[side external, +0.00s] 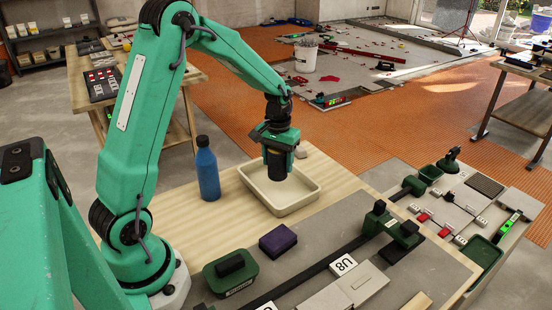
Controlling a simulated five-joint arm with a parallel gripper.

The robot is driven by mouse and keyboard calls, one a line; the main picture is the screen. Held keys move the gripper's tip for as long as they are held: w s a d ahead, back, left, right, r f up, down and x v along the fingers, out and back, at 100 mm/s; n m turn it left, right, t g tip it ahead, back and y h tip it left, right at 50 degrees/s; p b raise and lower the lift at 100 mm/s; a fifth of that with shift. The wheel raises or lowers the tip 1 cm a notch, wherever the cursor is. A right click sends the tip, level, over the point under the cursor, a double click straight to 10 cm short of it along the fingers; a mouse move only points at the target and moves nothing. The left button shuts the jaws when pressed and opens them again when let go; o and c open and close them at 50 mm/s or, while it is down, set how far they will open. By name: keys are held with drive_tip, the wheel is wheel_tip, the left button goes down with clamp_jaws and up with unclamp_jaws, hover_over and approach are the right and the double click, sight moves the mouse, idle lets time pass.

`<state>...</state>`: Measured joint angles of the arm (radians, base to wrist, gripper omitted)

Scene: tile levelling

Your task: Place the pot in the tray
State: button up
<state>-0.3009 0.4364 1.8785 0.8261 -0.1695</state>
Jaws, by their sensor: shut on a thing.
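The pot (276,164) is a small dark cylinder, held upright between my green fingers. My gripper (278,154) points down and is shut on it. The tray (281,211) is a cream, shallow, rectangular one with rounded corners on the wooden bench. The pot shows over the tray's inside, toward its back half. I cannot tell whether the pot's bottom touches the tray floor. The fingers hide part of the pot's sides, and the pot and gripper hide part of the tray's back.
A blue bottle (207,170) stands left of the tray. In front are a purple block (278,241), a green container with a black handle (230,274) and a grey board with a black rail (320,262). Bare wood (185,228) lies left of the tray.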

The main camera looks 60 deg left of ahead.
sight(278, 171)
drive_tip(key=shift+f, duration=1.95)
drive_tip(key=shift+f, duration=0.1)
drive_tip(key=o, duration=1.1)
wheel_tip(278, 171, up, 12)
